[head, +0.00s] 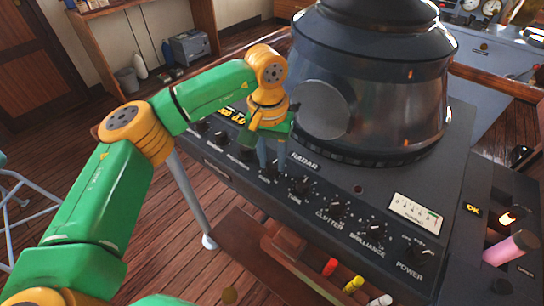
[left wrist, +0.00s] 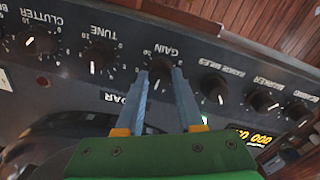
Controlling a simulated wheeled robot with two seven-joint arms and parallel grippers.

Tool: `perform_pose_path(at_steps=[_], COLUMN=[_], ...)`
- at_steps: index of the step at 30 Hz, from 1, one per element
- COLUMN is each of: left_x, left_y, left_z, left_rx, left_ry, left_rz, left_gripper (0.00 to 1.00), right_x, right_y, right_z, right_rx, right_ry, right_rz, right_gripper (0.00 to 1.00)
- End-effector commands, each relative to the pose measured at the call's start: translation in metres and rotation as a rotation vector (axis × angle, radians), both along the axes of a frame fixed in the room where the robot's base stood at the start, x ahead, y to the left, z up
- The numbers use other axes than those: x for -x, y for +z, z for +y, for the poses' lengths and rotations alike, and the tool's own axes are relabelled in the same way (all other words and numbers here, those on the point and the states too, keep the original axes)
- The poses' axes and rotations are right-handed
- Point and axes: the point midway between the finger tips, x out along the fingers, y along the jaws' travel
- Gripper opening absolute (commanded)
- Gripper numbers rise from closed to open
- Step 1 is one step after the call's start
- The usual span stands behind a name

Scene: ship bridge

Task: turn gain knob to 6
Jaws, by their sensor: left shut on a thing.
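The black gain knob (left wrist: 160,70) sits on the radar console's sloping front panel, under its upside-down GAIN label in the left wrist view. A white pointer mark shows on its near side there; the small scale figures are too blurred to read its setting. My left gripper (left wrist: 162,82) has its two blue-grey fingers on either side of the knob, shut on it. In the head view my left gripper (head: 268,162) reaches down to the panel and mostly hides the knob. My right gripper is in neither view.
The tune knob (head: 299,185) is close beside the gain knob, with the clutter knob (head: 337,209), brilliance knob (head: 376,231) and power knob (head: 421,251) further right. The radar hood (head: 375,80) rises behind. A pink handle (head: 510,247) stands at far right.

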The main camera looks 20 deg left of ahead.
Motion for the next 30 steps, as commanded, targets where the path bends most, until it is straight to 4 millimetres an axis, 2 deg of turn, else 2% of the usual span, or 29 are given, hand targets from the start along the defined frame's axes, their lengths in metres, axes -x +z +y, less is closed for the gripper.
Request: perform_pose_path(at_steps=[6,15,30], left_x=[0.0013,0.0013,0.0016], left_y=[-0.002,-0.0024,-0.0029], left_z=[0.0,0.0001,0.0], left_rx=[-0.001,-0.001,-0.001], left_ry=[-0.165,-0.314,-0.372], left_rz=[0.008,0.009,0.01], left_gripper=[0.0,0.0,0.0], right_x=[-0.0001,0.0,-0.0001], right_y=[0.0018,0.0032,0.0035], right_z=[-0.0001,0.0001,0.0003], right_rx=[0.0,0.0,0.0], right_ry=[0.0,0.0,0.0], right_rz=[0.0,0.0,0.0], right_gripper=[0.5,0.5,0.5])
